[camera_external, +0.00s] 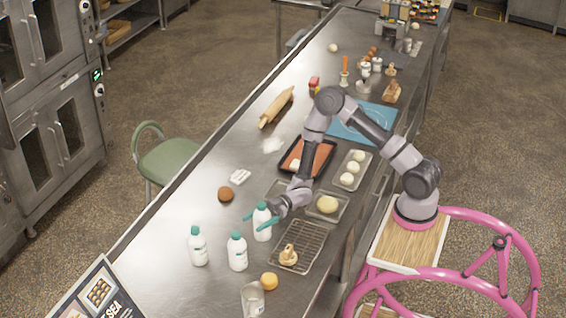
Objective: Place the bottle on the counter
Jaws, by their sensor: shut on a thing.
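Several things stand on the long steel counter (155,255). Three white bottles with teal caps are grouped near its front left part. My gripper (260,216), with teal fingers, is shut on the rightmost bottle (263,232), at its upper part. This bottle is upright; I cannot tell whether its base touches the counter or is slightly above it. A second bottle (237,254) stands just left of and in front of it. A third bottle (198,249) stands farther left. The fingers partly hide the held bottle's neck.
A brown ball (225,194) is behind the bottles. The counter left of the bottles is mostly bare, beside a sign (100,292).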

